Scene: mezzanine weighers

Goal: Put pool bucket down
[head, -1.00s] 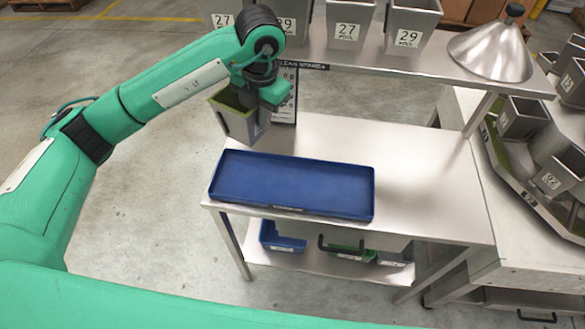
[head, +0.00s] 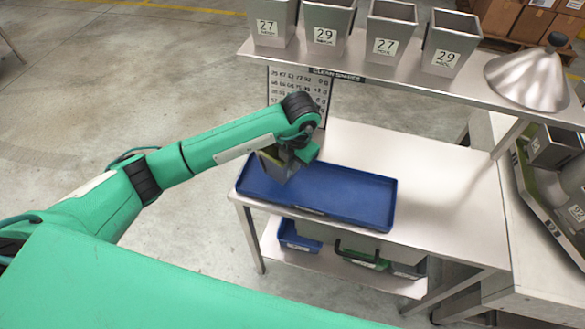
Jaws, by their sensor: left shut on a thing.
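My left gripper (head: 289,151) is shut on a grey metal bucket (head: 275,168) with a dull green inside, which shows below the wrist in the head view. The bucket hangs over the left part of the blue tray (head: 350,212); I cannot tell whether it touches the tray floor. The wrist hides much of the bucket and the fingertips. The rest of the tray is empty. My right gripper is not in view.
The tray lies on a steel table (head: 440,170). Above its back edge, a shelf (head: 395,67) holds several labelled buckets (head: 325,28) and a metal cone (head: 527,75). A weigher with more buckets (head: 556,147) stands at right. Blue (head: 296,238) and green (head: 362,262) bins sit below.

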